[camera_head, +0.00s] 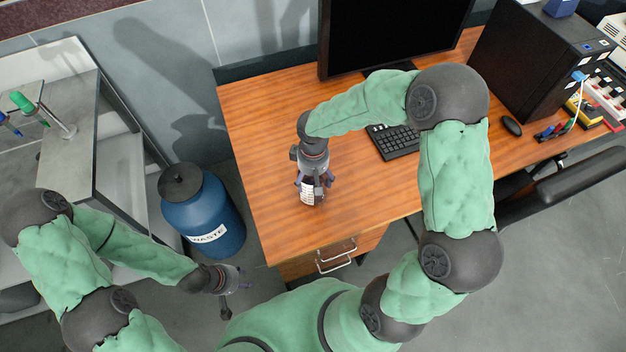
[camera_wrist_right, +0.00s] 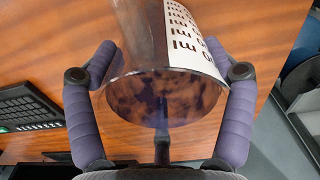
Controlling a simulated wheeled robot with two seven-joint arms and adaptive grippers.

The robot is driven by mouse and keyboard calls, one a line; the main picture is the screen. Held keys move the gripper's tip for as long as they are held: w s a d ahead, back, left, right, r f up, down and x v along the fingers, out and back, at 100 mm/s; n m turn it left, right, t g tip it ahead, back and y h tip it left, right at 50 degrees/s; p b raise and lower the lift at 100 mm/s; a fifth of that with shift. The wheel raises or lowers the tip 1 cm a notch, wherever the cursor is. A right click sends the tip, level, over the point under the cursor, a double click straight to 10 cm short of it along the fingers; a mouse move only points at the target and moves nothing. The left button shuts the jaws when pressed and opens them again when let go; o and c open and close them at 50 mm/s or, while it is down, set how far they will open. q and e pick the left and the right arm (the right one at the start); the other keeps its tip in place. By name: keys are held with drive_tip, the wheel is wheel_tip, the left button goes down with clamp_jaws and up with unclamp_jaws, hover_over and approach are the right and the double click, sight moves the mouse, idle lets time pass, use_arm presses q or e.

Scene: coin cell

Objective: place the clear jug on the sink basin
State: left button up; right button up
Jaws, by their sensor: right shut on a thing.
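The clear jug (camera_head: 308,192), with a white ml scale label, is at the wooden desk's near left part in the head view, mostly covered by my right gripper (camera_head: 316,190). The sink basin (camera_head: 20,155) is grey, at the left edge below green and blue taps, partly cut off. My left gripper (camera_head: 236,292) is empty, fingers apart, over the floor.
A blue waste drum (camera_head: 205,212) with a dark lid stands between the sink unit and the desk (camera_head: 270,130). A monitor (camera_head: 390,35), a keyboard (camera_head: 395,142), a mouse (camera_head: 511,126) and a black computer case (camera_head: 535,60) are on the desk. The desk's left part is clear.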

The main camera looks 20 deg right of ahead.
drive_tip(key=shift+f, duration=0.2)
drive_tip(key=shift+f, duration=0.15)
drive_tip(key=o, duration=1.2)
drive_tip(key=shift+c, duration=0.2)
